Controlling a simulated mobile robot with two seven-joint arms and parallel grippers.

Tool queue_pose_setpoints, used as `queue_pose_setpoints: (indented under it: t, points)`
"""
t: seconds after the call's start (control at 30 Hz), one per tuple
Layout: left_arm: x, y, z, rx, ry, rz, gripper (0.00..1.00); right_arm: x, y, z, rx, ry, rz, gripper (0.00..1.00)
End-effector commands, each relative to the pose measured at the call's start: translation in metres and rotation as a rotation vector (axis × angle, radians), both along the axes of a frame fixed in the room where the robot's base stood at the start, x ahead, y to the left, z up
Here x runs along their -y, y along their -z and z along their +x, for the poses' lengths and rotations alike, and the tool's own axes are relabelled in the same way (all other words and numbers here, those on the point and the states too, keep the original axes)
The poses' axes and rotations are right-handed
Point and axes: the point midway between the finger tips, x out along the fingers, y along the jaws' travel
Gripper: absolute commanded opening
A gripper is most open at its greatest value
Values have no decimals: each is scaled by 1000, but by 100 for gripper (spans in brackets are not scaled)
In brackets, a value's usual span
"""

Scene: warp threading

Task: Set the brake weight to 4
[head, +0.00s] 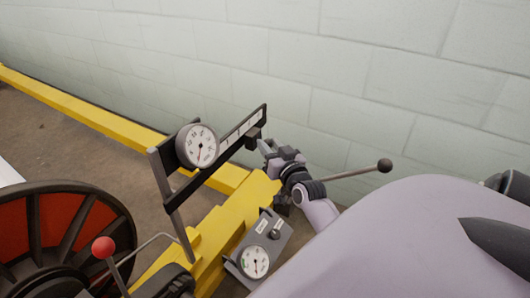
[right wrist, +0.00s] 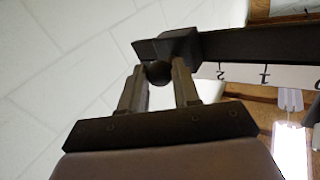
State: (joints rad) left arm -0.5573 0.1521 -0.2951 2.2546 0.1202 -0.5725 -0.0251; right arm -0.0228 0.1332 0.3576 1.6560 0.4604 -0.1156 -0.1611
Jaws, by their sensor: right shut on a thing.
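The brake weight (head: 253,138) is a small dark block on the black scale arm (head: 186,190), near its upper right end. In the right wrist view the brake weight (right wrist: 168,47) has a round dark knob (right wrist: 159,73) below it. My right gripper (head: 265,147) reaches in from the right. Its fingers (right wrist: 158,78) are shut on the knob, one on each side. The white number strip (right wrist: 245,74) shows 2 and 1, with the weight beyond the 2; the mark under the weight is hidden. My left gripper is not in view.
A round dial (head: 199,146) sits on the scale arm's left part. A yellow beam (head: 215,225) runs below. A grey gauge box (head: 262,246), a ball-ended rod (head: 384,165), a red-knobbed lever (head: 103,247) and a red-and-black wheel (head: 55,232) stand nearby. A pale block wall (head: 300,60) is behind.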

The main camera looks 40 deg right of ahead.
Motion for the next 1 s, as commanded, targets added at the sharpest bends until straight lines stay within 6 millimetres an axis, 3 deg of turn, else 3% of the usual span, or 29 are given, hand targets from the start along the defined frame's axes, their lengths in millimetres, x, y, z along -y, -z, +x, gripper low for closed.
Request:
queue_pose_setpoints:
  t: [0.1,0.3,0.77,0.8,1.0]
  points:
    - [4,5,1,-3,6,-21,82,23,2,6,-1,2,-7,0]
    - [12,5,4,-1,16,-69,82,49,2,14,-2,2,-4,0]
    - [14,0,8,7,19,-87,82,60,-1,16,0,7,-1,0]
    - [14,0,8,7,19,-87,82,61,-1,16,-1,8,-1,42]
    - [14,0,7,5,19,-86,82,60,-2,16,2,6,-2,42]
